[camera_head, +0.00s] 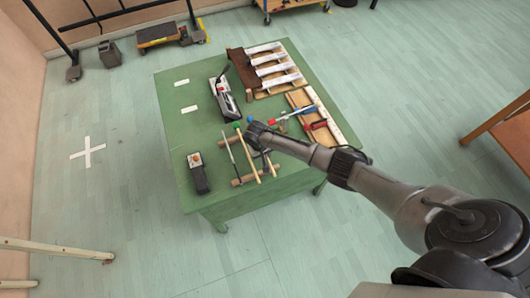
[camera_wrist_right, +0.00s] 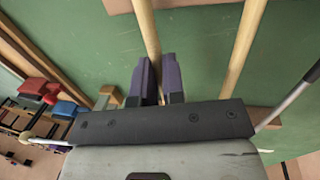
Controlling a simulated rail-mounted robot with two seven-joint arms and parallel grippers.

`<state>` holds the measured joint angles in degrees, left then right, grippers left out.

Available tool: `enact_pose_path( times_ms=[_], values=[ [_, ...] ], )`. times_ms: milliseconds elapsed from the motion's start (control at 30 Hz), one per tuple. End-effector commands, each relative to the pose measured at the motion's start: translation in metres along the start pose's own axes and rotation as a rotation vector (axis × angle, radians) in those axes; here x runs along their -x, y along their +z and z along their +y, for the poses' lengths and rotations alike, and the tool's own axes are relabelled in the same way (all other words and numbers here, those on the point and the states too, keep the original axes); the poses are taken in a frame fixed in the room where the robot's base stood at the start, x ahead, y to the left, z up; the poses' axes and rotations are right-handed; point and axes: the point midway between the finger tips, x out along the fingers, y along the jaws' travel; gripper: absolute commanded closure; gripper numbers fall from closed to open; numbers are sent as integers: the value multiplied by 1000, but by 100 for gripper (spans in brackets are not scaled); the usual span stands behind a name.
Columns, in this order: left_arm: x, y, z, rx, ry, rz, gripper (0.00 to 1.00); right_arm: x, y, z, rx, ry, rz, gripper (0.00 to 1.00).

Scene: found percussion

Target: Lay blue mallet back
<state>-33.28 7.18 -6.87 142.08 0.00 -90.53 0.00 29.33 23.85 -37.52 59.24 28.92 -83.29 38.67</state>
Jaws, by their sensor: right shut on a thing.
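My right gripper (camera_wrist_right: 158,78) is shut on a slim wooden shaft (camera_wrist_right: 147,28), the blue mallet's handle. In the head view a small blue spot, likely the mallet's head (camera_head: 250,119), shows by my right gripper (camera_head: 262,138); the arm hides most of the mallet. A wooden rest bar (camera_head: 238,182) lies along the table's front, and it crosses the top of the wrist view (camera_wrist_right: 190,2). I cannot tell whether the held mallet touches it. A green-headed mallet (camera_head: 238,127) lies beside my gripper across the rests. My left gripper is not in view.
The green table (camera_head: 205,135) also holds a dark thin rod (camera_head: 229,149), a black box with an orange knob (camera_head: 199,176), a black-and-silver device (camera_head: 226,103), slatted bars (camera_head: 272,70) and a red clamp (camera_head: 315,126). Its left side has bare room.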

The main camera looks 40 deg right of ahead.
Motion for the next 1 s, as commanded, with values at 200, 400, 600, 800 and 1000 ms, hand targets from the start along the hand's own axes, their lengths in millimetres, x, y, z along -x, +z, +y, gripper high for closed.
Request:
enact_pose_path(
  times_ms=[200, 400, 600, 800, 1000],
  values=[
    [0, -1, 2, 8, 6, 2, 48, 0, 0, 0, 0, 0, 0, 100],
    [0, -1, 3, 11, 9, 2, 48, 0, 0, 0, 0, 0, 0, 100],
    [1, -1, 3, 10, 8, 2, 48, -3, 0, -1, -1, -1, 0, 100],
    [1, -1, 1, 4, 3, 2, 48, -6, 0, -1, -1, -1, 0, 100],
    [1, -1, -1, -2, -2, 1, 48, -6, 0, -1, 0, -1, 0, 100]
  ],
)
